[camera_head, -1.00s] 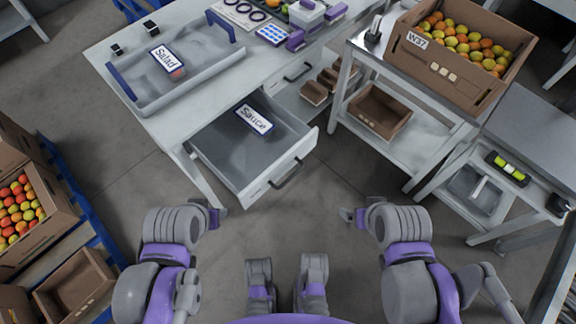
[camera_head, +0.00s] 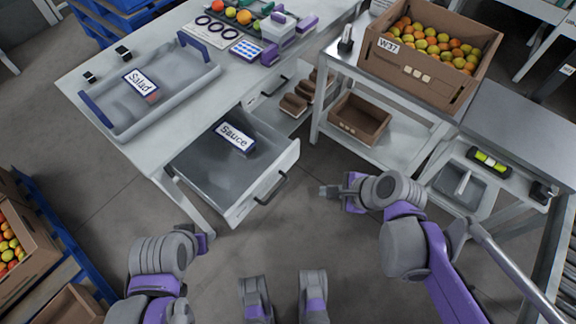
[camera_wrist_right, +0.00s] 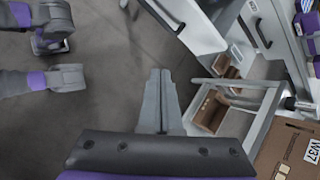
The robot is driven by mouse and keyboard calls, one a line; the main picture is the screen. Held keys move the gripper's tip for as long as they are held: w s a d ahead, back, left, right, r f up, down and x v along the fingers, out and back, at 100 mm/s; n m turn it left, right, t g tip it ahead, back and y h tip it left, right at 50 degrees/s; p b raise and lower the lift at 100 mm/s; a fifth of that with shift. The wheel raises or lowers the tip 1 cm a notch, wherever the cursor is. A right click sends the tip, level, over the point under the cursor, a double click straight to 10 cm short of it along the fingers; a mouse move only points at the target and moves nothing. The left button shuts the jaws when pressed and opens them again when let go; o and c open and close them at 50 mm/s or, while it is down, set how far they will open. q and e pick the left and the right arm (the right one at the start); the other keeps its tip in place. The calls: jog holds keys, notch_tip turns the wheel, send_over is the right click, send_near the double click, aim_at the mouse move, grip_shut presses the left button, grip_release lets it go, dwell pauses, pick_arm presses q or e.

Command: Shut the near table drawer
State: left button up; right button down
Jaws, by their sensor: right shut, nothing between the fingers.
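The near table drawer (camera_head: 286,168) is pulled out from the white table, with a "Sauce" card (camera_head: 235,137) lying inside. Its dark bar handle (camera_head: 271,188) is on its front. My right gripper (camera_head: 326,190) is shut and empty, to the right of the handle and apart from it. In the right wrist view the shut fingers (camera_wrist_right: 160,75) point toward the drawer front (camera_wrist_right: 192,25), with a gap of floor between. My left gripper (camera_head: 205,241) hangs below the drawer's near left corner; its fingers are too small to read.
A grey tray (camera_head: 190,88) with a "Salad" card stands on the table (camera_head: 110,52). Another drawer (camera_head: 258,95) farther along looks closed. A metal trolley (camera_head: 350,70) at right carries a fruit crate (camera_head: 455,82). Open floor lies before the drawer.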

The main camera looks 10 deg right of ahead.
aim_at(280, 164)
jog(key=shift+w+a+f+m+t+y+b, duration=0.2)
jog(key=shift+w+a+f+m+b, duration=0.5)
jog(key=shift+w+a+f+m, duration=0.85)
jog(key=shift+w+a+f+m+t+y+b, duration=0.15)
jog(key=shift+w+a+f+m+y+b, duration=0.6)
jog(key=shift+w, duration=1.55)
jog(key=shift+w+a+f+m+t+h+b, duration=0.15)
jog(key=shift+w+a+f+m+b, duration=0.6)
jog(key=shift+w+a+m, duration=0.9)
jog(key=shift+w+a+n, duration=0.25)
jog(key=shift+w, duration=0.05)
jog(key=shift+w+a, duration=0.2)
jog(key=w+a, duration=1.5)
jog(key=shift+d+f, duration=0.1)
